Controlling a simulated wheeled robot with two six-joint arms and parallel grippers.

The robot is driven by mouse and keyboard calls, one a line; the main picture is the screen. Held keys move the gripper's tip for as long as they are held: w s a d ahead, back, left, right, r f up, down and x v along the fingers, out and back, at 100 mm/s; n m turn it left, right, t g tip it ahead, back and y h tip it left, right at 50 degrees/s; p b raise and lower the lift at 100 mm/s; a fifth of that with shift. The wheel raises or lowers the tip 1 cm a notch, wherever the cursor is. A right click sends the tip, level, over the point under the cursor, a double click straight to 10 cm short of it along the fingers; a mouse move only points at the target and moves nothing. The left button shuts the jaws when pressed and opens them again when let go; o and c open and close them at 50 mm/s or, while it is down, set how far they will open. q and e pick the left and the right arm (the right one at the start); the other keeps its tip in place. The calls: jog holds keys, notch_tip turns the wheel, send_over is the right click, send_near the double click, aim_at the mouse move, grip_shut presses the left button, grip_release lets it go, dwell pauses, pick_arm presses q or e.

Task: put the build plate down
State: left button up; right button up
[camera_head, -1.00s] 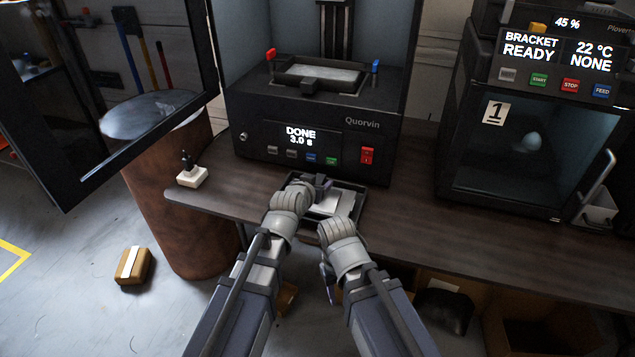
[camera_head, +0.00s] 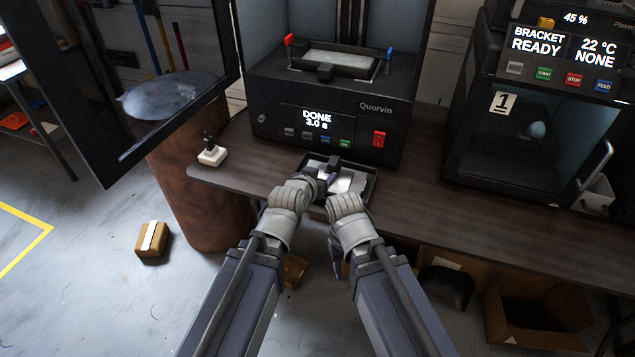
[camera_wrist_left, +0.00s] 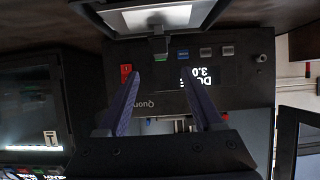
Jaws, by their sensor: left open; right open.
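The build plate (camera_head: 343,183), a pale grey plate with a dark block (camera_head: 333,163) on it, lies in a black tray (camera_head: 368,189) on the bench in front of the printer. The plate (camera_wrist_left: 155,17) and its block (camera_wrist_left: 158,46) show upside down in the left wrist view. My left gripper (camera_head: 322,184) is at the tray's near left side. Its two fingers (camera_wrist_left: 165,88) are apart with nothing between them. My right gripper (camera_head: 337,258) is lower, near the bench's front edge; its fingers are mostly hidden by the hand and it holds nothing visible.
The Quorvin printer (camera_head: 280,95) stands behind the tray; its screen reads DONE. Its resin vat (camera_head: 325,62) is uncovered. An open dark door (camera_head: 105,165) hangs at the left. A second printer (camera_head: 535,130) stands at the right. Bare bench (camera_head: 420,205) lies between.

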pick_arm(q)
jog(key=s+a+f+g+y, duration=0.2)
jog(key=s+f+g, duration=0.4)
jog(key=s, duration=0.4)
jog(key=s+a+f+g+y, duration=0.2)
jog(key=s+f+g, duration=0.3)
jog(key=s, duration=0.5)
jog(key=shift+s+a+f+g+y, duration=0.25)
jog(key=shift+f+g+y, duration=0.15)
jog(key=shift+g+y, duration=0.25)
